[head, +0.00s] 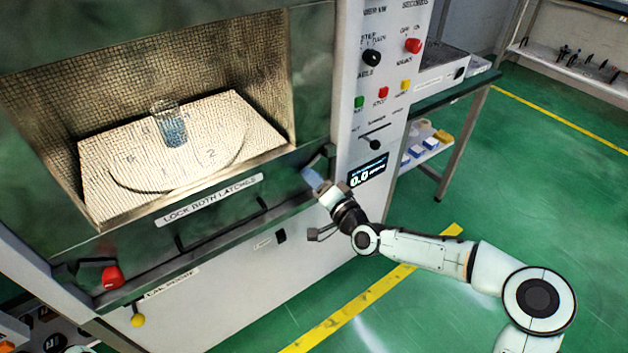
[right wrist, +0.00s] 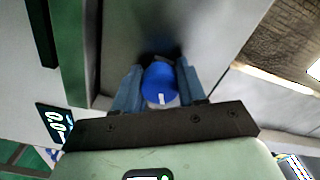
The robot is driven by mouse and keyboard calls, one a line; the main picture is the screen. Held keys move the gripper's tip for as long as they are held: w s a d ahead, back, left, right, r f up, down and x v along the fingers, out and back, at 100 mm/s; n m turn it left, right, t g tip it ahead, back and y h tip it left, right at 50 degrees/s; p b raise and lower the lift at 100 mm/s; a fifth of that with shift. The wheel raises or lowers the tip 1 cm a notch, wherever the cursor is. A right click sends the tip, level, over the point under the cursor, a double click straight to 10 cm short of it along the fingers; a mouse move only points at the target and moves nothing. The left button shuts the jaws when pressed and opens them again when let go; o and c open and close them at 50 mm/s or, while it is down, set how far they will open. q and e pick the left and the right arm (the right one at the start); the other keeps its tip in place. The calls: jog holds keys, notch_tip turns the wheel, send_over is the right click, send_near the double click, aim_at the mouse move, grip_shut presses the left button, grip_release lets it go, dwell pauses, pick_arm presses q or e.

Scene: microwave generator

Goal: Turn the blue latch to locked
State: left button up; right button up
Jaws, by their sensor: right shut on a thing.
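The blue latch (head: 310,177) is at the right end of the ledge below the open microwave chamber, beside the control panel. In the right wrist view its round blue knob (right wrist: 160,84), with a small white mark, lies between my two fingers. My right gripper (head: 319,184) reaches in from the lower right and is shut on this knob, covering part of it in the head view. The latch's exact angle is hard to tell. A red latch (head: 112,277) is at the left end of the same ledge. My left gripper is not in view.
A glass beaker (head: 170,124) of bluish liquid stands on the chamber's pale floor plate (head: 110,195). The control panel (head: 372,90) with knobs, buttons and a "0.0" display (head: 368,170) is just right of the latch. A side table (head: 455,95) stands further right; green floor is free.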

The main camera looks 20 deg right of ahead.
dwell(0.8)
jog(key=o, duration=1.1)
jog(key=shift+c, duration=0.2)
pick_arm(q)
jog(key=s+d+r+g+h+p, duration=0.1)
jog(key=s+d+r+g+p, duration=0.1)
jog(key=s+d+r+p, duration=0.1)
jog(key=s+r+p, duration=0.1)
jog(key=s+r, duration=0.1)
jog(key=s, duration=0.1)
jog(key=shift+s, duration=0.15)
pick_arm(e)
jog(key=v, duration=1.3)
jog(key=shift+s, duration=0.2)
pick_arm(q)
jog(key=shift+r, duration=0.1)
